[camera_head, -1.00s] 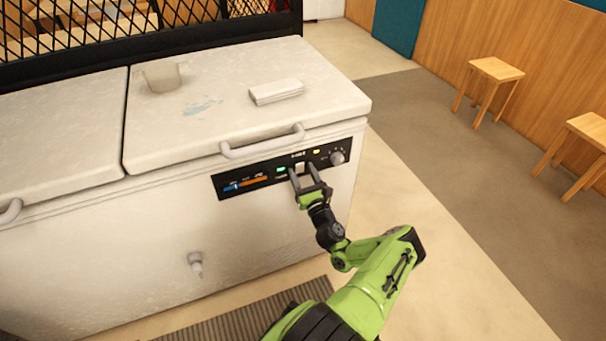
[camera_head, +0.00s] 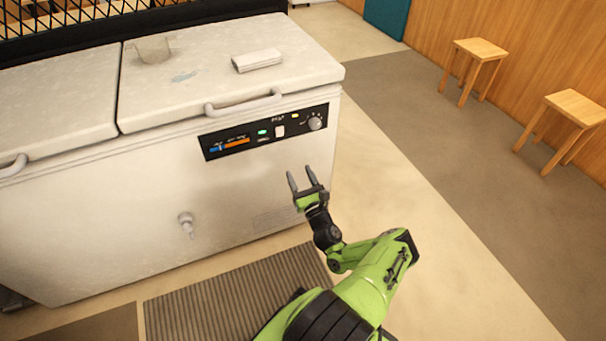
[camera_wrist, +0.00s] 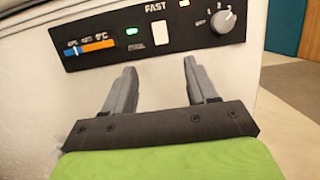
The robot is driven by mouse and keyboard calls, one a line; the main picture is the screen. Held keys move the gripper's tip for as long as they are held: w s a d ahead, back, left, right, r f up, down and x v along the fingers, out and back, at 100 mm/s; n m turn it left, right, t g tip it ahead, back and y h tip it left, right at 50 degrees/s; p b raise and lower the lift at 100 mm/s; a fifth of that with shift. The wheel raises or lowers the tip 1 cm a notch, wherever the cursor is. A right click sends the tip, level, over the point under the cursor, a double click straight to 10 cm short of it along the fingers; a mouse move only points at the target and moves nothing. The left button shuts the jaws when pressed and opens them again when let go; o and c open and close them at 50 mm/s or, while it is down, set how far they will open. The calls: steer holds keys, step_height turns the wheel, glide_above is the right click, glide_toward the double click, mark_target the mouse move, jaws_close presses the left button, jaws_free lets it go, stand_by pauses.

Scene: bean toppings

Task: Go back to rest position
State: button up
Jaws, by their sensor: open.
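My gripper (camera_head: 301,180) is open and empty in the head view, in front of the white chest freezer (camera_head: 95,215) and apart from it. Its two grey fingers also show in the wrist view (camera_wrist: 163,80), with nothing between them. Beyond the fingers is the freezer's black control panel (camera_head: 225,139), which also shows in the wrist view (camera_wrist: 100,32). The panel has a white switch (camera_wrist: 161,62) under the word FAST, a lit green light (camera_wrist: 132,31), a yellow light (camera_wrist: 184,3) and a grey knob (camera_wrist: 223,20).
A cup (camera_head: 152,49) and a pale flat block (camera_head: 257,61) sit on the freezer lid. A ribbed mat (camera_head: 215,305) lies on the floor. Two wooden stools (camera_head: 480,49) stand at the right. The floor right of my arm is clear.

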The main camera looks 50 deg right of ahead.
stand_by(0.4)
steer(key=w+a+r+n+t+y, duration=0.1)
steer(key=w+a+r+n+y, duration=0.6)
steer(key=n+y, duration=0.3)
steer(key=a+r+n+g+y, duration=0.35)
steer(key=a+n+g, duration=0.25)
steer(key=a+n, duration=0.5)
steer(key=a+r+n+g+y, duration=0.3)
steer(key=a+n+g+y, duration=0.2)
steer(key=a+n+g, duration=0.5)
steer(key=s+a+r+n+t+h, duration=0.1)
steer(key=s+a+r+n+h, duration=0.2)
steer(key=s+r, duration=0.45)
steer(key=s+a+r+n+h, duration=0.2)
steer(key=s+r+n+h, duration=0.15)
steer(key=s, duration=0.65)
steer(key=s+a+r+n+t+h, duration=0.1)
steer(key=s+a+r+n+h, duration=0.1)
steer(key=s+r+n, duration=0.5)
step_height(320, 180, up, 16)
steer(key=s+m+p, duration=0.2)
steer(key=m+p, duration=0.1)
steer(key=p, duration=1.4)
steer(key=shift+a+f+p, duration=0.2)
steer(key=shift+f+p, duration=0.05)
steer(key=shift+p, duration=0.05)
